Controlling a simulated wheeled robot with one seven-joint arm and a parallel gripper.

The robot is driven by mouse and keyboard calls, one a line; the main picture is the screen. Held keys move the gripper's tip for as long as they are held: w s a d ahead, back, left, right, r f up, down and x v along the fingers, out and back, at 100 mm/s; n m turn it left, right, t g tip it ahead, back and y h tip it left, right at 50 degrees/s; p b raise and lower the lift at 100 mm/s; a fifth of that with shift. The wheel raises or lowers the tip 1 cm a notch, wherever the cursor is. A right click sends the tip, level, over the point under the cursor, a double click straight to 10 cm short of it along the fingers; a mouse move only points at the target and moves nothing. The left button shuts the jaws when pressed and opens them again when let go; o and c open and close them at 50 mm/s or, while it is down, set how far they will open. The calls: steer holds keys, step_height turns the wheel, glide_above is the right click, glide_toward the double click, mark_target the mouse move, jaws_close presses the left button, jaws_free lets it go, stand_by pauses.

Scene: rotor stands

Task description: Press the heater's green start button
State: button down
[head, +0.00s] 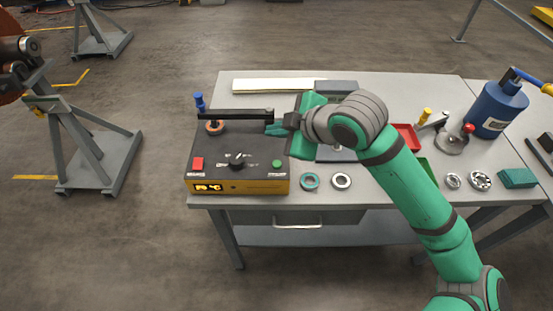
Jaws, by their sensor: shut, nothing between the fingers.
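The heater (262,187) is a dark box with a yellow front band, at the left end of the workbench. Its green start button (276,164) shows uncovered on the right of its top panel. A red button (197,163) is on the left and a black knob (237,161) between them. My gripper (268,129) is shut and empty, pointing left. In the picture it lies behind the green button, near the right end of the heater's black bar (235,115). I cannot tell whether it touches the bar; it looks apart from the button.
A copper-coloured ring (215,128) is by the bar's left end, near a blue handle (200,103). Two bearing rings (310,181) (341,181) lie right of the heater. A red tray (407,136) and a blue canister (495,108) stand further right on the workbench (380,190). Grey stands are left.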

steer(key=shift+s+d+f+h, duration=0.1)
steer(key=shift+d+f+h, duration=0.2)
steer(key=shift+d, duration=0.4)
glide_above(280, 166)
steer(key=shift+f, duration=4.35)
steer(key=shift+s, duration=0.1)
